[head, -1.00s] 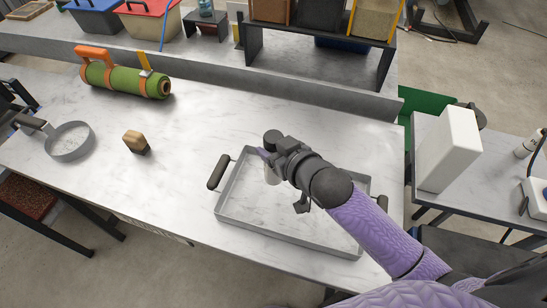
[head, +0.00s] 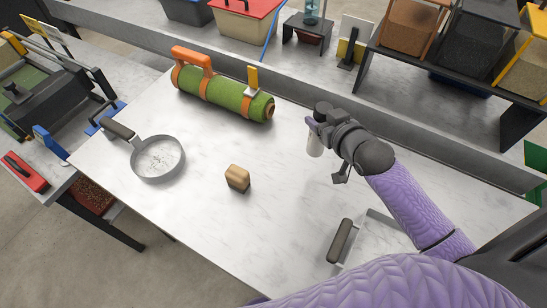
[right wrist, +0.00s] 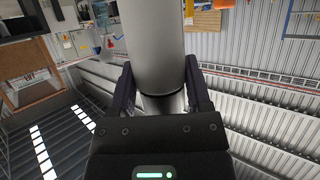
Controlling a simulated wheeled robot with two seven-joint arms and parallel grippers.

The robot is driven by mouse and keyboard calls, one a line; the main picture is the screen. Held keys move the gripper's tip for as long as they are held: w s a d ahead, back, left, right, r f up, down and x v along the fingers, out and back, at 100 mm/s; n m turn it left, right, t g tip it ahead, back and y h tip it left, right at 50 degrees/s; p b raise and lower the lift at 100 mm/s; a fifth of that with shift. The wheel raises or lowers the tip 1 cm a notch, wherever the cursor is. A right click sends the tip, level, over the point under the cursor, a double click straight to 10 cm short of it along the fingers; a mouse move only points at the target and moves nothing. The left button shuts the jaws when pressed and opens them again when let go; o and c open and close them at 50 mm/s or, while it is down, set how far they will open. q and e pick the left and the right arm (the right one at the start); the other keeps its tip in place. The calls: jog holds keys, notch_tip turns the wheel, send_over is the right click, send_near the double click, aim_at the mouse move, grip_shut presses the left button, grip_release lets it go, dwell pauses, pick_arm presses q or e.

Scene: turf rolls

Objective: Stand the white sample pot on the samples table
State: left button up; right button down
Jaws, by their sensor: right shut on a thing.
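My right gripper (head: 317,126) is shut on the white sample pot (head: 315,147), a small pale cylinder, and the pot appears held above the marble-topped table (head: 200,220). In the right wrist view the gripper (right wrist: 160,88) has its two dark fingers on either side of the pot (right wrist: 150,40), which runs up out of the picture. My left gripper is not in view. Which surface is the samples table, I cannot tell.
A green turf roll with orange straps (head: 225,92) lies at the back. A round pan (head: 158,160) and a wooden block (head: 237,178) stand left of the pot. A grey tray (head: 385,238) is partly hidden by my arm.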

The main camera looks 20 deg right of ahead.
aim_at(321, 148)
jog(key=f+b, duration=0.1)
jog(key=f, duration=0.2)
jog(key=f+b, duration=0.1)
jog(key=f, duration=0.2)
jog(key=f+b, duration=0.1)
jog(key=f, duration=0.2)
jog(key=shift+s, duration=0.4)
jog(key=shift+r, duration=0.1)
jog(key=shift+c, duration=0.5)
grip_release()
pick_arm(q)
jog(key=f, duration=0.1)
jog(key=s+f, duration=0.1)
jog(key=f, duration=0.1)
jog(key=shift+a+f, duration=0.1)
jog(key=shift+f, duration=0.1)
pick_arm(e)
jog(key=shift+o, duration=0.4)
pick_arm(q)
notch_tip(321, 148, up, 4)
jog(key=p, duration=0.3)
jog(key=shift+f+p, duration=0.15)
jog(key=shift+p, duration=0.25)
pick_arm(e)
jog(key=v, duration=1.2)
